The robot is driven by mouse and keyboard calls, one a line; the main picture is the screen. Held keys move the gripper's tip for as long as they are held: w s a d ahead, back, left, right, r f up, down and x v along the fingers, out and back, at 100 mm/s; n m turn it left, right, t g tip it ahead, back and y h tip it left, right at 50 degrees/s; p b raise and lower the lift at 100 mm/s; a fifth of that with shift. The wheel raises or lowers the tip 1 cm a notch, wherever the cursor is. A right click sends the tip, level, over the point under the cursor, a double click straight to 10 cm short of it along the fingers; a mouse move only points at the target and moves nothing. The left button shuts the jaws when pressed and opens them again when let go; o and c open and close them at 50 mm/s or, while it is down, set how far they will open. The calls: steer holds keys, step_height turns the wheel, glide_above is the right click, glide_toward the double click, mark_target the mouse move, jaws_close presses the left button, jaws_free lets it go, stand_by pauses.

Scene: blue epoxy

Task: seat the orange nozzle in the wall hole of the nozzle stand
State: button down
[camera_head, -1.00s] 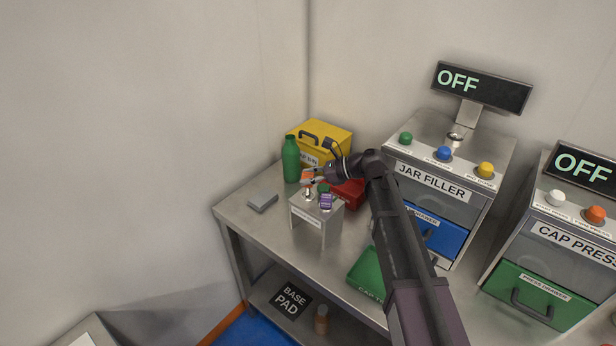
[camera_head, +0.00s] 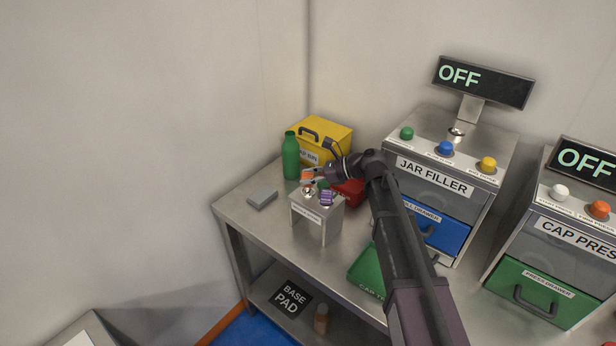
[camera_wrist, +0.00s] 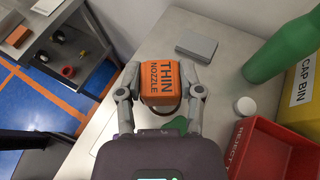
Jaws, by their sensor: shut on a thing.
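The orange nozzle (camera_wrist: 163,68), a block lettered "THIN NOZZLE", is between the two fingers of my gripper (camera_wrist: 162,94) in the wrist view. My gripper is shut on it. In the head view my gripper (camera_head: 322,174) is over the back left of the nozzle stand (camera_head: 308,221), a small grey stand with a white label on the bench. The nozzle is small and partly hidden there. The wall hole is not clearly visible, and I cannot tell whether the nozzle touches the stand.
A grey block (camera_head: 262,198) lies left of the stand. The jar filler (camera_head: 432,178) is to the right. A white disc (camera_wrist: 246,106) lies beside the red bin.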

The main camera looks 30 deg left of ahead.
steer(key=shift+w+f+b, duration=0.1)
steer(key=shift+f+b, duration=0.45)
steer(key=shift+f, duration=0.05)
steer(key=shift+r+p, duration=0.25)
steer(key=shift+p, duration=0.05)
